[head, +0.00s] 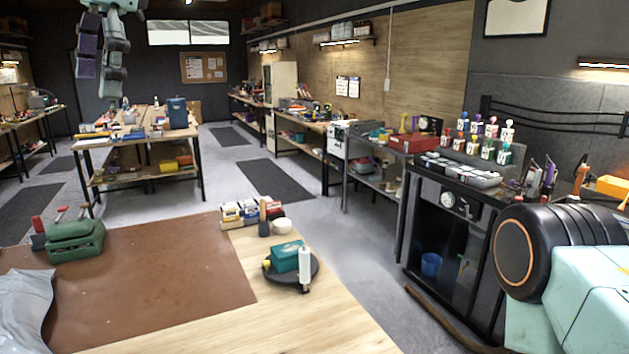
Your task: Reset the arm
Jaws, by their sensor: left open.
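My left gripper (119,104) hangs down from the top left in the head view, high above the workbench and well clear of everything on it. It looks small and dark at the end of the arm. It is open, and I see nothing held in it. My right gripper is not in view. The large black and mint part at the right edge looks like a link of my own arm.
A wooden workbench (322,327) with a brown mat (165,285) lies in front. A green container (75,242), grey cloth (24,305), small boxes (246,211) and a round black tray (312,272) rest on it. The mat's middle is clear. A black cabinet (440,230) stands right.

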